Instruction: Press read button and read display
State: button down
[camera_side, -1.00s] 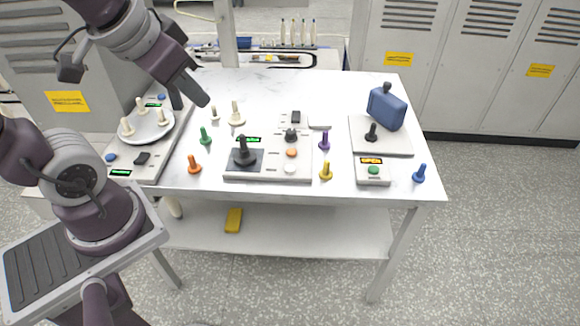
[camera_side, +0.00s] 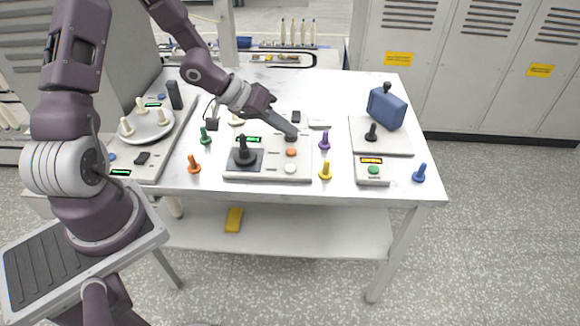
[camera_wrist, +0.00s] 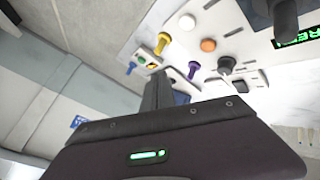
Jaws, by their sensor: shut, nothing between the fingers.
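My gripper (camera_side: 291,134) is shut and empty, reaching over the back right of the central panel (camera_side: 240,176). In the side view its tip overlaps the black knob (camera_side: 291,139); in the wrist view the fingers (camera_wrist: 158,78) show apart from that knob (camera_wrist: 226,64). The panel has a lit green display (camera_side: 253,140), also partly in the wrist view (camera_wrist: 300,36), an orange button (camera_side: 291,152), a white button (camera_side: 290,169) and a black joystick (camera_side: 242,152). I cannot tell which is the read button.
Purple (camera_side: 324,141), yellow (camera_side: 326,171) and blue (camera_side: 419,173) pegs stand right of the panel; green (camera_side: 205,136) and orange (camera_side: 194,164) pegs stand left. A plate with cream pegs (camera_side: 148,125) is at left. A blue block (camera_side: 387,108) stands at back right.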

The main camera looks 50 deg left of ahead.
aim_at(286, 168)
jog(key=shift+f, duration=4.4)
jog(key=shift+f, duration=0.4)
jog(key=shift+f, duration=0.45)
jog(key=shift+r, duration=0.85)
jog(key=shift+r, duration=2.5)
